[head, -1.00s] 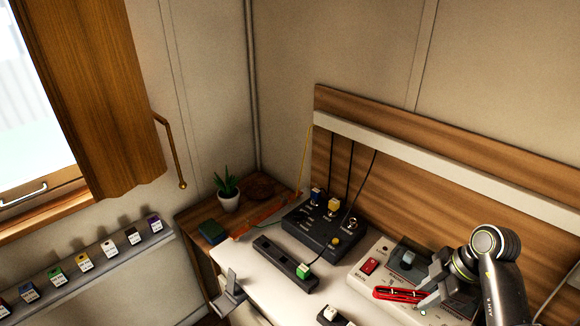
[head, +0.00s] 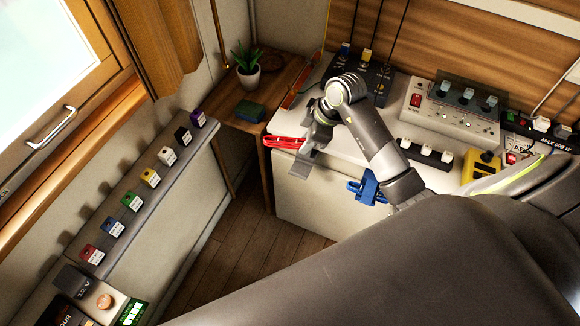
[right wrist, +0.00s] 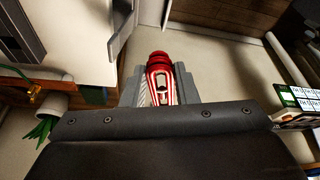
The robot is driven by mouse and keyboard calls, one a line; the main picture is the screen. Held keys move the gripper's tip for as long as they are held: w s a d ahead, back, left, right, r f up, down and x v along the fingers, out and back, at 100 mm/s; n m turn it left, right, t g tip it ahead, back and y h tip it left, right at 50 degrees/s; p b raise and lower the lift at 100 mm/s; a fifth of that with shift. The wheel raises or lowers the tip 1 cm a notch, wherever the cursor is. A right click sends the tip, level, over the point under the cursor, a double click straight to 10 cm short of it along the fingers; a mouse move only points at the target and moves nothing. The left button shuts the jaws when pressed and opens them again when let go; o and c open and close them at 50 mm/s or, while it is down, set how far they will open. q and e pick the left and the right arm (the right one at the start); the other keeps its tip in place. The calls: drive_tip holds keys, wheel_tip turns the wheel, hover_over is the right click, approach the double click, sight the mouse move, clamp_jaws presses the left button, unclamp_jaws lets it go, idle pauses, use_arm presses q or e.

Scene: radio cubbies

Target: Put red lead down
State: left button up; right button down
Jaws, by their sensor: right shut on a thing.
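The red lead (head: 284,142) is a coiled red bundle at the left front edge of the white bench top (head: 345,155). My right gripper (head: 306,140) is shut on it. In the right wrist view the red lead (right wrist: 160,78) sits between the two grey fingers of my right gripper (right wrist: 160,92), with floor visible beyond it. A grey bracket (head: 302,166) at the bench's front edge is just below the gripper. I cannot tell whether the lead touches it. My left gripper is not in view.
A blue lead (head: 368,187) hangs at the bench front. A plant (head: 246,68) and a green block (head: 251,112) stand on the wooden side table. A shelf with several coloured tagged blocks (head: 151,177) runs along the left wall. The floor (head: 240,215) between is clear.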

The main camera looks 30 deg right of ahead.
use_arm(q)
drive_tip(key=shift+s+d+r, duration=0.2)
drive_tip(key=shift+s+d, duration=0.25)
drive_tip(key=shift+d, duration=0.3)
use_arm(e)
wheel_tip(320, 180, down, 11)
drive_tip(key=s+d+m+t, duration=0.1)
drive_tip(key=s+d+m, duration=0.1)
drive_tip(key=m, duration=0.1)
drive_tip(key=shift+s+d+f+h, duration=0.2)
drive_tip(key=shift+d+h, duration=0.1)
drive_tip(key=shift+d, duration=0.1)
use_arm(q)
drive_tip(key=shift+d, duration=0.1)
use_arm(e)
drive_tip(key=shift+f, duration=0.2)
drive_tip(key=shift+f, duration=0.35)
drive_tip(key=c, duration=1.4)
unclamp_jaws()
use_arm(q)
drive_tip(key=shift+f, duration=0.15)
